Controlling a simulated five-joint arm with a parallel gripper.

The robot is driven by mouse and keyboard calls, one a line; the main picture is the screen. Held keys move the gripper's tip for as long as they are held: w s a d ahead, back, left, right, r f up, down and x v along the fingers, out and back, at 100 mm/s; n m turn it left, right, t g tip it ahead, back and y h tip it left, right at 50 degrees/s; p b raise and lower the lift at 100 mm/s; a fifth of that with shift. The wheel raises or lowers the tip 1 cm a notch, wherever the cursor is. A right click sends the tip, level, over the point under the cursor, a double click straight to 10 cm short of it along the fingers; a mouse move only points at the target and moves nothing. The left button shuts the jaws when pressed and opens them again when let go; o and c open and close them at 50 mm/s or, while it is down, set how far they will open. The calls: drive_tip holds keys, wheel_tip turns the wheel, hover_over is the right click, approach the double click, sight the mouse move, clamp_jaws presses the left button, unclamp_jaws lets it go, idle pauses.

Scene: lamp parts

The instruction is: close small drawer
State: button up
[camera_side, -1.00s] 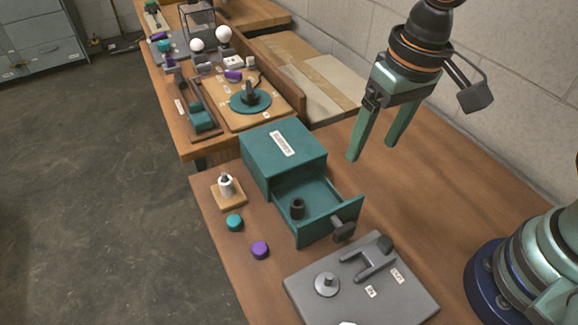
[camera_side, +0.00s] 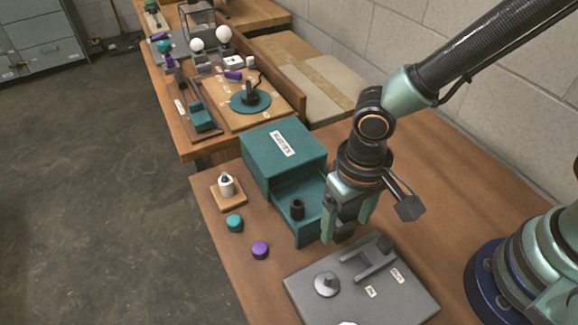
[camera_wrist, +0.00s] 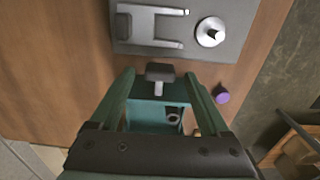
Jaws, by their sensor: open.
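The teal small drawer (camera_side: 308,226) is pulled out of its teal cabinet (camera_side: 272,152), with a dark cylindrical part (camera_side: 297,209) inside it. In the side view my gripper (camera_side: 340,240) is down at the drawer's front and hides its handle. In the wrist view the dark handle (camera_wrist: 160,72) lies between the two green fingers of my gripper (camera_wrist: 160,82), which are spread apart on either side of it. I cannot tell whether a finger touches the drawer. The dark part also shows in the wrist view (camera_wrist: 173,116).
A grey fixture plate (camera_side: 360,285) lies just in front of the drawer. A teal cap (camera_side: 235,223), a purple cap (camera_side: 260,250) and a white part on a wooden block (camera_side: 228,192) stand left of it. The table right of the cabinet is clear.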

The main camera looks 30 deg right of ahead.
drive_tip(key=shift+f, duration=1)
clamp_jaws()
idle(0.8)
